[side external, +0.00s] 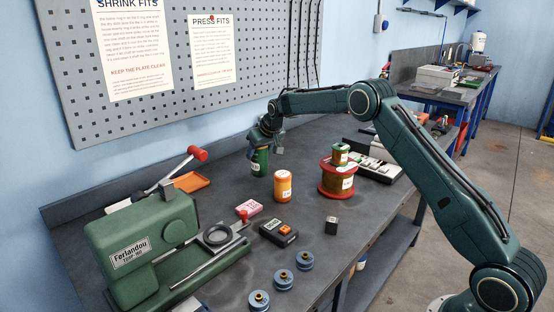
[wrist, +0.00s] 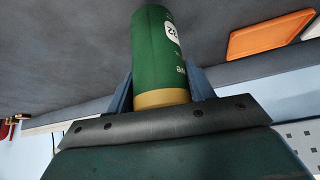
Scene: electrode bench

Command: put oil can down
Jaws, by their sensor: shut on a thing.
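The oil can is most likely the green cylinder (side external: 260,162) at the back of the bench, near the wall. In the wrist view the green can (wrist: 157,55) shows a gold band at the gripper end and a white round label. My gripper (side external: 268,135) is above the can and shut on it, with a blue finger on each side in the wrist view (wrist: 160,95). The can looks upright in the side view. I cannot tell whether its base touches the bench top.
An orange can (side external: 283,186) stands just right of the green can. A red spool (side external: 337,178) with a smaller can on top is farther right. An orange tray (side external: 191,182) lies to the left. A green press (side external: 150,245) fills the left front. Small blocks and blue spools lie in front.

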